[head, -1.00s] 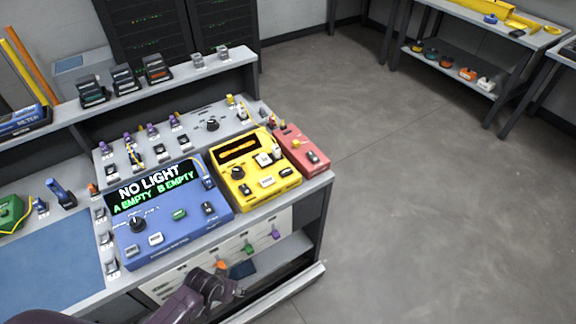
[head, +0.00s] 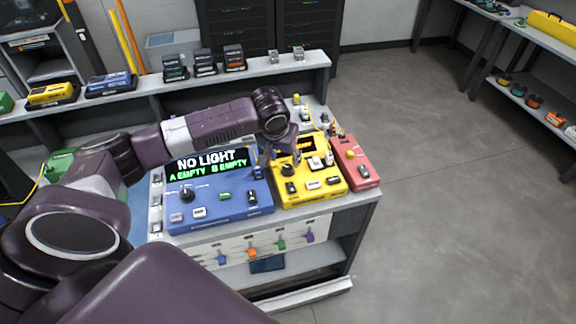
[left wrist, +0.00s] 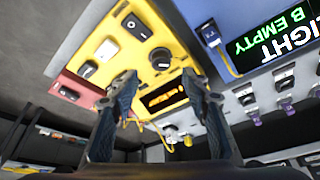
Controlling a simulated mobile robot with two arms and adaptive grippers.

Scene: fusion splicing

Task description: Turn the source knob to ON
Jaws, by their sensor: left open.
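The yellow box (head: 318,195) stands on the bench between a blue box (head: 225,212) and a red box (head: 362,178). A black round knob (head: 288,171) sits on its top; the same knob shows in the left wrist view (left wrist: 161,59). The blue box has another black knob (head: 187,195) and a screen reading NO LIGHT, A EMPTY, B EMPTY. I cannot read which knob is labelled source. My left gripper (left wrist: 157,86) is open and empty above the yellow box, its fingers apart on either side of the knob in the wrist view. I cannot tell any contact. My right gripper is not in view.
Rocker switches and white fittings crowd the yellow box's top around the knob. A grey panel with several small fittings lies behind, partly hidden by my left arm. A raised shelf (head: 300,66) with small dark devices stands further back. The floor at the right (head: 450,220) is clear.

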